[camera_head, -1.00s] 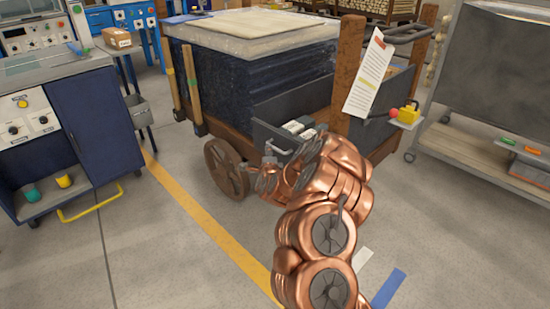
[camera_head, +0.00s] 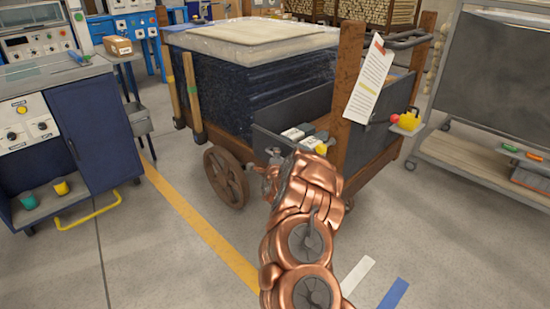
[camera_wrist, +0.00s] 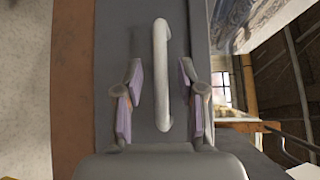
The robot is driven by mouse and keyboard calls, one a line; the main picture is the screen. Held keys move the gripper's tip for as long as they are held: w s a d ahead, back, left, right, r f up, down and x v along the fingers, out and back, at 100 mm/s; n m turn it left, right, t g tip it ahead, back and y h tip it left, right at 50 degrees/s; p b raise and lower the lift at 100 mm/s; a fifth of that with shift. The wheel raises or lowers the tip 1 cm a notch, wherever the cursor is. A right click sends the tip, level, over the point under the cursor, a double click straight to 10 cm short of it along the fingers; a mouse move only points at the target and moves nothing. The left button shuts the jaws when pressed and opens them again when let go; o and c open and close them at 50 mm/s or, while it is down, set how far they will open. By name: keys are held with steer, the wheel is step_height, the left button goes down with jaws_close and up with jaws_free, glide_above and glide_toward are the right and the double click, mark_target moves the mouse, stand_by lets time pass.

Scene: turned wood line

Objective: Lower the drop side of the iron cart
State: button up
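The iron cart (camera_head: 368,150) stands ahead with brown posts and dark grey side panels. Its near grey side panel (camera_head: 264,143) is upright, with a small light handle (camera_head: 274,156) on its outer face. In the wrist view the handle (camera_wrist: 162,60) is a pale bar against the grey panel (camera_wrist: 118,35). My gripper (camera_wrist: 162,92) is open, with one purple-padded finger on each side of the bar and a visible gap to each. In the head view my copper arm hides most of the gripper (camera_head: 268,174) close to the panel.
Small boxes (camera_head: 297,133) sit behind the panel. A paper sheet (camera_head: 371,80) hangs on the front post. A spoked wheel (camera_head: 226,178) stands left of my arm. A blue cabinet (camera_head: 107,140) is at left, a shelf rack (camera_head: 480,160) at right. Floor between is clear.

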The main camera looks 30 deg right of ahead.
steer(key=shift+w+d+f, duration=0.1)
steer(key=shift+w+d, duration=0.15)
steer(key=shift+w, duration=0.35)
jaws_close()
stand_by(0.5)
